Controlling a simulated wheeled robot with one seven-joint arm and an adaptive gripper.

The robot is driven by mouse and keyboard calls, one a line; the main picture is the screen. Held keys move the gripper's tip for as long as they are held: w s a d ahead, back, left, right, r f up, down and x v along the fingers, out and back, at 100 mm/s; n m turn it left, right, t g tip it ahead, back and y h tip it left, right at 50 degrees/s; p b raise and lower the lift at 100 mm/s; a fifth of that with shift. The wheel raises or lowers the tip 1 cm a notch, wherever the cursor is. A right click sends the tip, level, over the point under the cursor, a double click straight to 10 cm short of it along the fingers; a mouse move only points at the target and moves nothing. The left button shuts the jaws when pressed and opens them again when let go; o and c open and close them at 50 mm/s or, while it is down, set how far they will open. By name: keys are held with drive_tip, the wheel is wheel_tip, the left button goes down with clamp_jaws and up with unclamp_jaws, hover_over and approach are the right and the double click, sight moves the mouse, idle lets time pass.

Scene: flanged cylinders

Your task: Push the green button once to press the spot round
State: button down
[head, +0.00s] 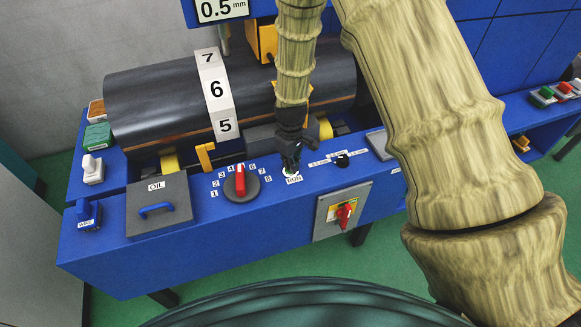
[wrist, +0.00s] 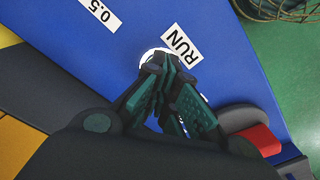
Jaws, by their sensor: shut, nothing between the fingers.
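My gripper (head: 291,168) is shut and empty, pointing down at the blue machine's front ledge. Its tips are over a round, white-rimmed spot beside the RUN label (head: 293,179). In the wrist view my gripper (wrist: 163,62) covers most of that white rim (wrist: 148,56), next to the RUN label (wrist: 181,46). The button face inside the rim is hidden by the fingers, so I cannot see its colour or tell whether it is pressed. A separate green button (head: 546,92) shows on the far right bench, beside red ones.
A red-handled numbered dial (head: 240,180) is left of my gripper. A small black knob (head: 342,160) is to its right. A red switch on a grey panel (head: 344,212) is on the front face. A large dark roller (head: 160,105) lies behind.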

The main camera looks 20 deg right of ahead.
drive_tip(key=shift+r, duration=0.1)
drive_tip(key=shift+r+p, duration=1.8)
drive_tip(key=shift+r, duration=0.9)
